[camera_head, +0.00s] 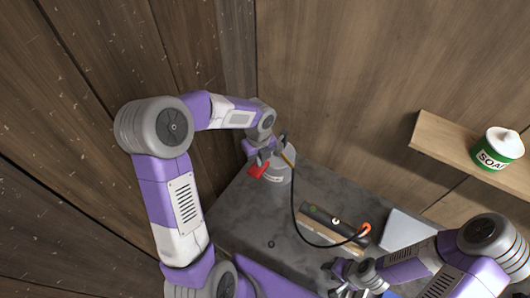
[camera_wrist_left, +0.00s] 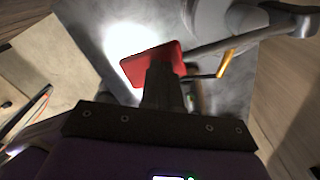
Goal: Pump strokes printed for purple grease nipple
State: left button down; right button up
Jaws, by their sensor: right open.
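A grey grease pump (camera_head: 279,166) with a label too small to read stands at the far corner of the grey bench. Its red handle (camera_head: 258,170) sticks out to the left, and it also shows in the left wrist view (camera_wrist_left: 134,67). My left gripper (camera_head: 264,154) is at the pump, its fingers closed together against the red handle. A black hose (camera_head: 297,222) curves from the pump to an orange-red end (camera_head: 364,229). A dark bar (camera_head: 322,217) with small coloured spots lies on the bench. No purple nipple can be made out. My right gripper (camera_head: 342,279) is open near the front edge.
A wooden strip (camera_head: 328,240) lies beside the dark bar. A pale grey panel (camera_head: 405,229) is to its right. A green SOAP tub (camera_head: 497,151) stands on a wall shelf (camera_head: 447,143). Wooden walls enclose the bench (camera_head: 236,227), whose left part is mostly clear.

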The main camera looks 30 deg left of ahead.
pick_arm(q)
jog(key=shift+f+b, duration=0.35)
jog(key=shift+f, duration=0.45)
pick_arm(e)
jog(key=shift+f, duration=0.5)
pick_arm(q)
notch_tip(320, 180, up, 8)
jog(key=p, duration=0.7)
jog(key=shift+r+p, duration=0.25)
jog(key=shift+p, duration=0.1)
pick_arm(e)
notch_tip(320, 180, up, 8)
jog(key=shift+f, duration=0.2)
pick_arm(q)
jog(key=shift+f, duration=0.1)
notch_tip(320, 180, down, 8)
jog(key=b, duration=0.5)
jog(key=shift+f+b, duration=0.2)
jog(key=shift+b, duration=0.2)
pick_arm(e)
notch_tip(320, 180, down, 6)
jog(key=shift+r, duration=0.1)
pick_arm(q)
notch_tip(320, 180, up, 9)
jog(key=p, duration=0.7)
jog(key=shift+f+p, duration=0.15)
jog(key=shift+p, duration=0.25)
pick_arm(e)
notch_tip(320, 180, up, 8)
